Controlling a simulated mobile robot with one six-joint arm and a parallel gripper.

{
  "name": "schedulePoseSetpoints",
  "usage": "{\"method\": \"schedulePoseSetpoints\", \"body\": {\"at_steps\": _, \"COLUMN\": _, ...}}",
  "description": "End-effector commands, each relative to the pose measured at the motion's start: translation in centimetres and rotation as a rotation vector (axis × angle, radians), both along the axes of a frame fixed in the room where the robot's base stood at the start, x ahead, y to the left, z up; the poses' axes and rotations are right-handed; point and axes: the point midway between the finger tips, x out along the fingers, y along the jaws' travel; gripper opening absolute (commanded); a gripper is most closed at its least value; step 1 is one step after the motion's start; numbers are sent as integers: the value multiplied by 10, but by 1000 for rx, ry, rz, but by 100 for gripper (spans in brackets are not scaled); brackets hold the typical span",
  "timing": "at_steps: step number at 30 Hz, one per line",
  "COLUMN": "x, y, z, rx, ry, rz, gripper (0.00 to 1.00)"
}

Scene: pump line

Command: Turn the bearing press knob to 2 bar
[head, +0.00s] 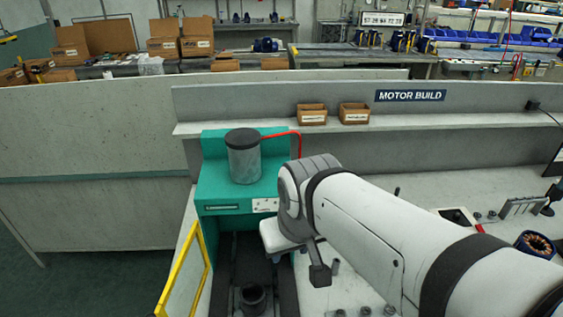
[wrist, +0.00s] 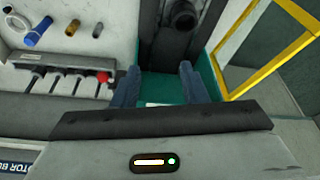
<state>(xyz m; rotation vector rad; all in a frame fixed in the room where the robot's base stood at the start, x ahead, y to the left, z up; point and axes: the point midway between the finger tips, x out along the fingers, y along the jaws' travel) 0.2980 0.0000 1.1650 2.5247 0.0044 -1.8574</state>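The teal bearing press (head: 225,190) stands left of centre in the head view, with a grey cylinder (head: 243,158) on its top. A small white panel (head: 265,205) with small marks is on its front; I cannot make out the knob or its setting. My gripper (wrist: 159,75) shows two blue-grey fingers apart with nothing held between them. Teal press surface (wrist: 160,88) and a pale label (wrist: 166,104) show behind and between the fingers. In the head view my arm covers the area right of the press, and the fingertips are not clear.
A yellow guard frame (head: 185,272) stands left of the press. A dark cylindrical part (head: 252,298) sits in the dark channel in front of it. A red hose (head: 284,134) runs from the press top. A tool rack (wrist: 65,78) and a blue part (wrist: 38,31) show in the wrist view.

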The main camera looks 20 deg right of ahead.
Motion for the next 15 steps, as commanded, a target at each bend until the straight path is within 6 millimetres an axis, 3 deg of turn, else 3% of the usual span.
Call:
{"method": "schedulePoseSetpoints", "body": {"at_steps": 8, "x": 7, "y": -2, "z": 3, "rx": 13, "ry": 11, "rz": -35, "gripper": 39}}
{"method": "schedulePoseSetpoints", "body": {"at_steps": 11, "x": 24, "y": -6, "z": 10, "rx": 50, "ry": 42, "rz": -117, "gripper": 39}}
{"method": "schedulePoseSetpoints", "body": {"at_steps": 15, "x": 68, "y": -22, "z": 23, "rx": 138, "ry": 113, "rz": -347, "gripper": 39}}
